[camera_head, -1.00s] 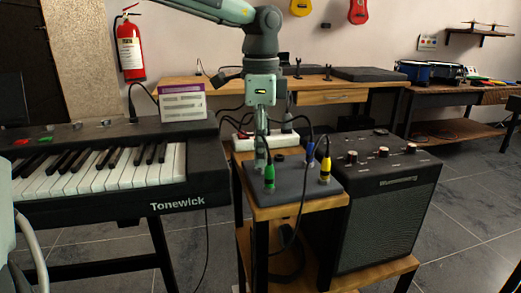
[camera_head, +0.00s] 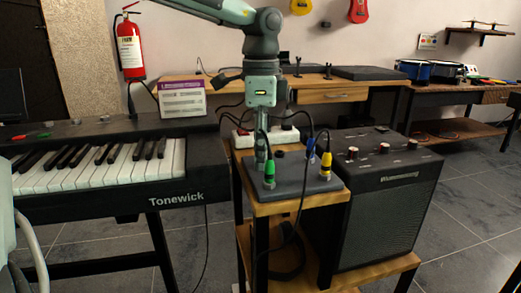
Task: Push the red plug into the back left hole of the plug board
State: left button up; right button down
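The plug board (camera_head: 300,187) is a dark grey slab on the small wooden stand. A green plug (camera_head: 269,176) stands upright near its front left corner and a yellow plug (camera_head: 325,168) near its front right. A blue plug (camera_head: 310,148) is farther back on the right, partly behind a cable. My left gripper (camera_head: 261,163) points straight down over the back left of the board, just behind the green plug. Its fingertips look close together, but whether they hold anything is too small to tell. I cannot make out the red plug. My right gripper is out of view.
A keyboard (camera_head: 100,165) stands left of the board and a black amplifier (camera_head: 385,205) right of it. A white power strip (camera_head: 243,140) lies behind the board. Black cables loop over the board and hang down its front.

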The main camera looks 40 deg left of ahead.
pick_arm(q)
jog(key=shift+o, duration=0.2)
jog(key=shift+r, duration=0.15)
notch_tip(320, 180, up, 12)
dwell(0.5)
